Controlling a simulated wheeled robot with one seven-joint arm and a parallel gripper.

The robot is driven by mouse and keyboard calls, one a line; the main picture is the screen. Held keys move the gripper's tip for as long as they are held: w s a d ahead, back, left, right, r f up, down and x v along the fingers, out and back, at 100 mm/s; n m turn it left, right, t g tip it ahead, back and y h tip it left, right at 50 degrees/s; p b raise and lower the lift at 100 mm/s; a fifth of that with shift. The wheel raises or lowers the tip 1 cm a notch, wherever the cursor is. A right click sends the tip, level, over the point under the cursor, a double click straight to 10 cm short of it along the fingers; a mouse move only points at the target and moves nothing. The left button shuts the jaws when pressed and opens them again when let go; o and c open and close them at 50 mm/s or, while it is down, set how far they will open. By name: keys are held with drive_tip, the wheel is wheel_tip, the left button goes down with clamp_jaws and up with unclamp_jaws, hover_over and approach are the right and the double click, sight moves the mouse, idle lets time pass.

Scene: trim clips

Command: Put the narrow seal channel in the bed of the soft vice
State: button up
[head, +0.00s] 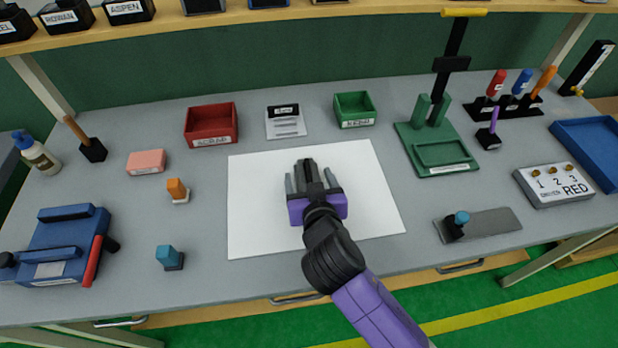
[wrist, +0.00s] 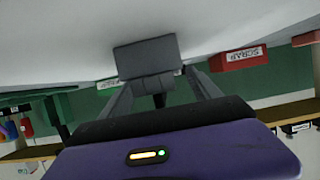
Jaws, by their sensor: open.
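My gripper (head: 311,180) is open over the white sheet in the middle of the bench, pointing away from me. A dark grey piece (wrist: 146,55) lies at and between its fingertips in the wrist view; it looks like the narrow seal channel, but its shape is largely hidden. In the head view it shows as a dark strip (head: 309,170) between the fingers. I cannot tell whether the fingers touch it. The soft vice looks to be the blue device (head: 66,240) at the left front, with two blue bars, a red handle and a pale label; its bed is between the bars.
The white sheet (head: 250,210) is otherwise clear. An orange-topped clip (head: 177,188) and a teal-topped clip (head: 168,256) stand between sheet and vice. Behind are a pink block (head: 146,161), a red scrap bin (head: 211,124) and a green bin (head: 354,108). A green press (head: 437,150) stands right.

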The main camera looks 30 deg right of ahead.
drive_tip(key=shift+r, duration=0.1)
drive_tip(key=shift+r, duration=0.2)
drive_tip(key=b+v, duration=0.1)
drive_tip(key=v, duration=1.1)
drive_tip(key=shift+f, duration=0.15)
